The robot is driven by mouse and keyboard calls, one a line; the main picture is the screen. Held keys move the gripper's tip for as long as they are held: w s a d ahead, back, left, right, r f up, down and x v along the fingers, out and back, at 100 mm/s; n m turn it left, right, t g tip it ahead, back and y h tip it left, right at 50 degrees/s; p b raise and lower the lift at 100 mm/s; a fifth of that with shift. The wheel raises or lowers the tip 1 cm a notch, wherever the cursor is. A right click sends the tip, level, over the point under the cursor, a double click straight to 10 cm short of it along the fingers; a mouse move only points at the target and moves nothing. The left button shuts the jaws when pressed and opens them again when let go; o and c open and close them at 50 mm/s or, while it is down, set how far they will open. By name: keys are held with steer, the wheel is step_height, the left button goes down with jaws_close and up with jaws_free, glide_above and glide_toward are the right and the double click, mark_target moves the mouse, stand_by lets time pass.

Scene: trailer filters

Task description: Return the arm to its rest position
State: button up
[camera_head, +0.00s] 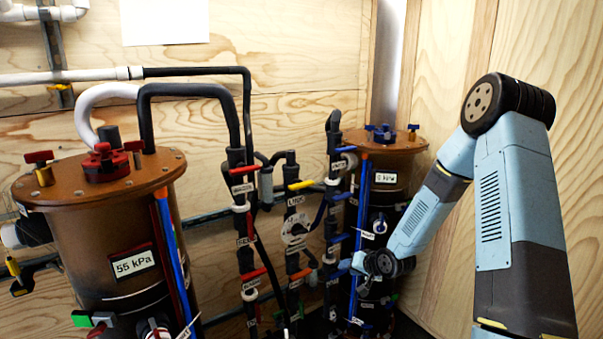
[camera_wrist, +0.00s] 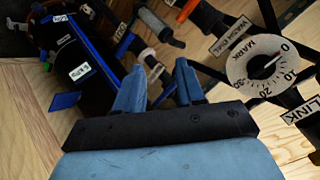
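My arm reaches in from the right in the head view, bent at a high elbow, with its forearm sloping down to the left. My gripper (camera_head: 360,277) is low in front of the right-hand brown tank (camera_head: 393,141), beside the pipes and valves. In the wrist view my gripper (camera_wrist: 160,66) shows two blue fingers standing apart with nothing clearly held between them. A dark pipe with a white ring (camera_wrist: 148,57) lies beyond the fingers; I cannot tell whether they touch it.
A dial gauge (camera_head: 295,229) and several coloured valve handles stand left of my gripper; the dial is also in the wrist view (camera_wrist: 263,68). A large brown tank labelled 55 kPa (camera_head: 96,240) fills the left. Wooden walls (camera_head: 300,60) close the back and right.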

steer(key=s+d+r+n+h, duration=0.1)
steer(key=s+d+r+h, duration=0.2)
steer(key=r, duration=0.5)
steer(key=s+d+r+g+h, duration=0.15)
steer(key=s+r, duration=0.25)
steer(key=r, duration=0.4)
steer(key=s+d+r+n+h, duration=0.1)
steer(key=s+d+r+h, duration=0.2)
steer(key=r, duration=0.5)
steer(key=s+r, duration=0.4)
steer(key=s, duration=0.4)
steer(key=s+r+g+y, duration=0.1)
steer(key=s+r, duration=0.3)
steer(key=s, duration=0.5)
steer(key=s+r, duration=0.4)
steer(key=s, duration=0.5)
steer(key=shift+s+r+y, duration=0.2)
steer(key=shift+r+y, duration=0.15)
